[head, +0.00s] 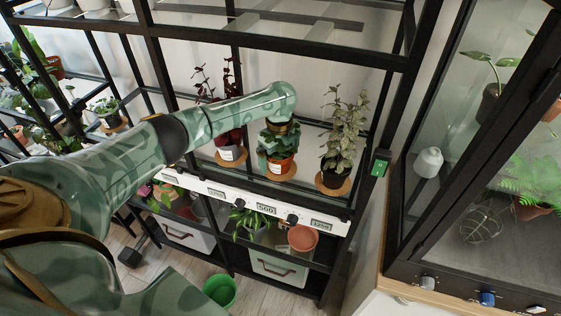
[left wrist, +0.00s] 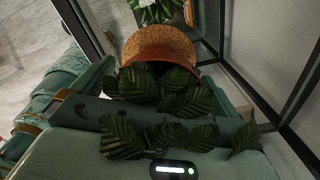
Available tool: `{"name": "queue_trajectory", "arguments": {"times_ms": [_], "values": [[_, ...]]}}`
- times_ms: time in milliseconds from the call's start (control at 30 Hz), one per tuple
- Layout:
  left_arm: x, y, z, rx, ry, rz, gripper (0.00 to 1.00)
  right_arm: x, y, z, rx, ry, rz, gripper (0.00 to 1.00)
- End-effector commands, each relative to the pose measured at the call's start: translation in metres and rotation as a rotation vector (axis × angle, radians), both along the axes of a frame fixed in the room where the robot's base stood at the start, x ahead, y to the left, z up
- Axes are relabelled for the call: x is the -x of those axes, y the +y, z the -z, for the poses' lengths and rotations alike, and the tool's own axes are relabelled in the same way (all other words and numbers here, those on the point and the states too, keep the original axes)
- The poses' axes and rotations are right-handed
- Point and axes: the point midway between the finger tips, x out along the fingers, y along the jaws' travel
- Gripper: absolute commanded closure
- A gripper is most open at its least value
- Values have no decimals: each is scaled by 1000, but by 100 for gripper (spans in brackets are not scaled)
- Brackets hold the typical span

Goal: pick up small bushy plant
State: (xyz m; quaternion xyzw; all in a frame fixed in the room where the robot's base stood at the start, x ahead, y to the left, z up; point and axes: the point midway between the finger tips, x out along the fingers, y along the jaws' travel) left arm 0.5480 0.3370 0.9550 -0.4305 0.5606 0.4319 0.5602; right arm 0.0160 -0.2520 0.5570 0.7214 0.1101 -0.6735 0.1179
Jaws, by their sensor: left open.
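The small bushy plant (head: 277,150) has dark green leaves and sits in a terracotta pot with a white label, on a round cork mat (head: 262,171) on the shelf. My left arm reaches in from the left, and my left gripper (head: 279,127) is at the top of this plant, pointing down. The gripper is open, and its fingertips are largely hidden by leaves. In the left wrist view the plant's leaves (left wrist: 165,85) spread around and over the gripper body. The terracotta edge (left wrist: 158,60) and speckled cork (left wrist: 158,40) show beyond the leaves.
A dark red-leaved plant (head: 230,153) stands left of it and a taller pale-leaved plant (head: 342,130) stands right. Black shelf bars (head: 300,56) run above. A lower shelf holds an empty terracotta pot (head: 303,238). A glass cabinet (head: 470,150) stands at right.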

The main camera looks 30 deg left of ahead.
Motion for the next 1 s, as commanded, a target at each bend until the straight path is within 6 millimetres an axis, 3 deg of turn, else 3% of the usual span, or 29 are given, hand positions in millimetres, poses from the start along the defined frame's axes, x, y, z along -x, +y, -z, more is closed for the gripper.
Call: {"name": "queue_trajectory", "arguments": {"times_ms": [167, 333, 667, 1000], "values": [[0, 0, -1, 0, -1, 0, 4, -4, 0, -1, -1, -7, 0, 3], [0, 0, -1, 0, 0, 0, 51, -4, 0, -1, 0, -7, 1, 3], [0, 0, -7, 1, -2, 0, 52, -5, 0, -4, -1, -8, 1, 3], [-1, 0, -79, 1, -5, 0, 52, -9, 0, -32, 0, -19, 0, 3]]}}
